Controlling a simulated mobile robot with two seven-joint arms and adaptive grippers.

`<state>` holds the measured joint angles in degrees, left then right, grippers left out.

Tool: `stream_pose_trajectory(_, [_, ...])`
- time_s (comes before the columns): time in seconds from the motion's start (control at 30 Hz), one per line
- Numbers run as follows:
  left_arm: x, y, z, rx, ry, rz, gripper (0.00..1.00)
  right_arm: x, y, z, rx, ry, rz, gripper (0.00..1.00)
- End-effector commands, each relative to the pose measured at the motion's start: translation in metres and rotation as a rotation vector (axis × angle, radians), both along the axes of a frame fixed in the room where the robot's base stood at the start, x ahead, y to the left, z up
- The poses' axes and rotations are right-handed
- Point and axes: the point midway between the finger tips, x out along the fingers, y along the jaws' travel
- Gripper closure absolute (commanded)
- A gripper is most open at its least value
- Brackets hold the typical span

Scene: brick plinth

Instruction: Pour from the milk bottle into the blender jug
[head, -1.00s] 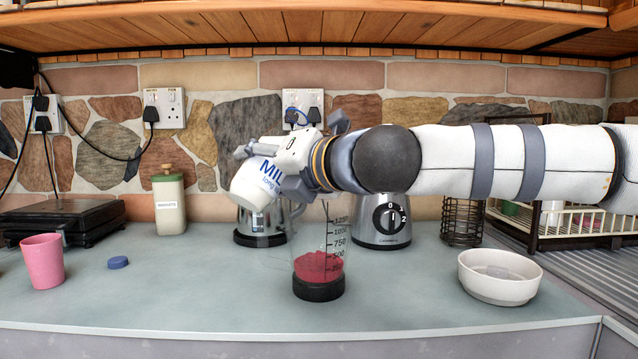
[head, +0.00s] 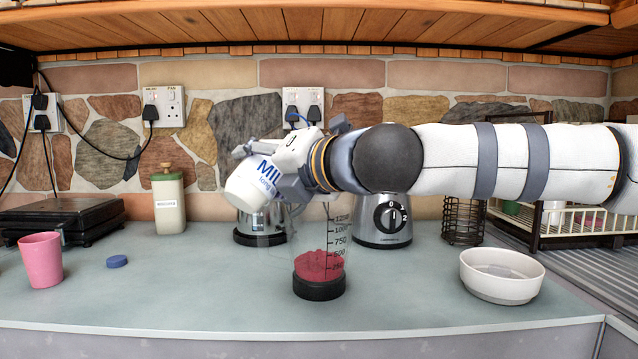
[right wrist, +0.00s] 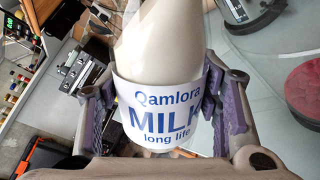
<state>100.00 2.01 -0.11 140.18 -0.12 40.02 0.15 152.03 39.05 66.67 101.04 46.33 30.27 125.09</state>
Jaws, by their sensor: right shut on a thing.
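The milk bottle (head: 252,182) is white with a blue MILK label and is tilted, its lower-left end angled down in the head view. My right gripper (head: 284,163) is shut around its labelled part. In the right wrist view the bottle (right wrist: 165,45) sits between both fingers, with white milk inside; its mouth is out of frame. The clear blender jug (head: 320,262) stands upright on the counter, with red contents and a black base. The bottle is above and left of it. I see no stream of milk. My left gripper is not in view.
The blender base (head: 383,222) and a metal pot (head: 258,228) stand behind the jug. A white bowl (head: 500,276) is at right. A blue cap (head: 117,261) and a pink cup (head: 41,260) are at left. The counter's front is clear.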

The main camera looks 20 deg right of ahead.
Motion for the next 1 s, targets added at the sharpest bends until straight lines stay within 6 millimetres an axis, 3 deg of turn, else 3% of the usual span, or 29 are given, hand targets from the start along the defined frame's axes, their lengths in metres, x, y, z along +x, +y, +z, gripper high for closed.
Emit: stream_pose_trajectory(1.0, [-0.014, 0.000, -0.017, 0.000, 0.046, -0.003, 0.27, -0.004, 0.006, -0.022, 0.094, 0.061, 0.001, 0.99])
